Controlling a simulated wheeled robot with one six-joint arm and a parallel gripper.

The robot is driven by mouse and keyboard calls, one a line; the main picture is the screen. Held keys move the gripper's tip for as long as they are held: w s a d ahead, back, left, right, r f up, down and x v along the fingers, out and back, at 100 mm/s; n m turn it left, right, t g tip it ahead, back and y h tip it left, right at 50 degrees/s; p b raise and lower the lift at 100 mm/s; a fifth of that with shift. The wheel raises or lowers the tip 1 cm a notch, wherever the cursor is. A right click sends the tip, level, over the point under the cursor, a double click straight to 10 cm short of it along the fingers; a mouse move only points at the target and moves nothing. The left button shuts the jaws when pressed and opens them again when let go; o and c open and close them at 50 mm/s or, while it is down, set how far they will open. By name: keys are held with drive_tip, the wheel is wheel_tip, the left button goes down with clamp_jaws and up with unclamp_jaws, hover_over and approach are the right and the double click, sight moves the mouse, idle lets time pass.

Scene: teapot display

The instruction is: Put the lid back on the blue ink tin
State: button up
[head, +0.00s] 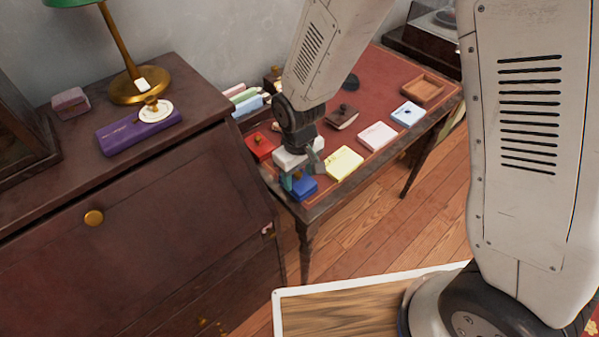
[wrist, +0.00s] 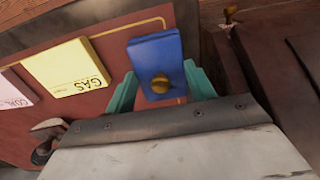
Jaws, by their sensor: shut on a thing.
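The blue lid (wrist: 155,60) with a round brass knob lies between the two teal fingers of my gripper (wrist: 160,88) in the wrist view. My gripper (head: 298,178) is shut on it. In the head view the blue piece (head: 303,188) shows below the fingers, over the near left corner of the red-topped desk. The blue ink tin cannot be told apart from the lid in either view. I cannot tell whether the lid is touching it or apart from it.
A red tin (head: 260,146) stands behind my gripper. A yellow box (head: 344,162) lies close to its right, with a pink box (head: 377,136) and a pale blue one (head: 407,114) beyond. A dark cabinet (head: 140,215) rises at the left. An open wooden tray (head: 422,90) is farther off.

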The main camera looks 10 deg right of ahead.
idle(0.4)
drive_tip(key=o, duration=1.5)
drive_tip(key=shift+r, duration=0.1)
drive_tip(key=shift+r, duration=3.4)
clamp_jaws()
drive_tip(key=shift+f, duration=0.15)
